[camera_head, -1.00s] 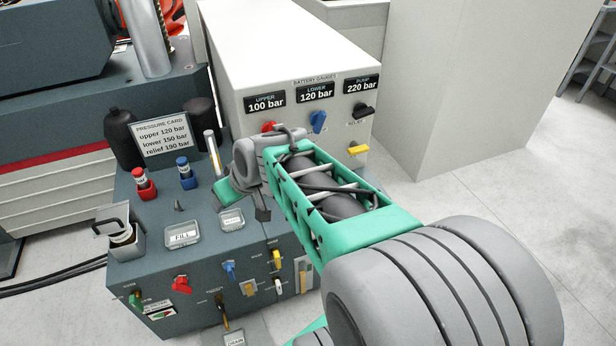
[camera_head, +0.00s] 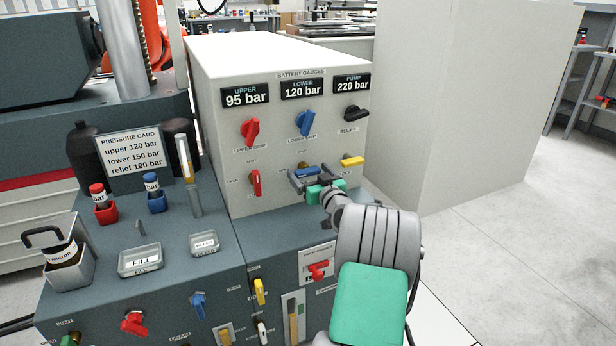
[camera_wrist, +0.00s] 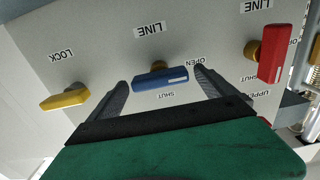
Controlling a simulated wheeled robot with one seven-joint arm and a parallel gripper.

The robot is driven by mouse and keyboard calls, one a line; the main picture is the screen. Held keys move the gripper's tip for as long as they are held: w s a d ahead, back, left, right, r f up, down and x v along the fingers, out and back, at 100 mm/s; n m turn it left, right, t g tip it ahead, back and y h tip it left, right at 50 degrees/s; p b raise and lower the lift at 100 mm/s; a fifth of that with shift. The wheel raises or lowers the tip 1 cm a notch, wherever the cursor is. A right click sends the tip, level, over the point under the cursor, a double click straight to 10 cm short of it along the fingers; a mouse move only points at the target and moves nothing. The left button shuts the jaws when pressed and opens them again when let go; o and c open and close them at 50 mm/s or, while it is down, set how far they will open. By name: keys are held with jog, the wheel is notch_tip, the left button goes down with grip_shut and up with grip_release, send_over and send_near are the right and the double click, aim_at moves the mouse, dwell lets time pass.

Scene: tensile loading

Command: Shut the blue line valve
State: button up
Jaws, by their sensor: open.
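The blue line valve (camera_head: 308,171) is on the white gauge cabinet (camera_head: 215,110), below the lower gauge, partly hidden by my gripper. In the wrist view its blue handle (camera_wrist: 160,78) lies roughly sideways on a brass stem, with LINE, OPEN and SHUT labels around it, upside down. My gripper (camera_head: 316,178) is open in front of the cabinet. In the wrist view its fingers stand on either side of the blue handle, with gaps visible; I cannot tell whether either touches it.
A red line valve (camera_head: 256,183) and a yellow lock handle (camera_head: 352,161) flank the blue one. Above are a red knob (camera_head: 250,131), a blue knob (camera_head: 305,122) and a black relief knob (camera_head: 357,113). The gauges read 95, 120 and 220 bar. The dark bench top lies below.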

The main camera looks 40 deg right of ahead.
jog(key=shift+w+d, duration=0.2)
jog(key=shift+w, duration=0.45)
jog(key=shift+c, duration=0.5)
jog(key=c, duration=1.3)
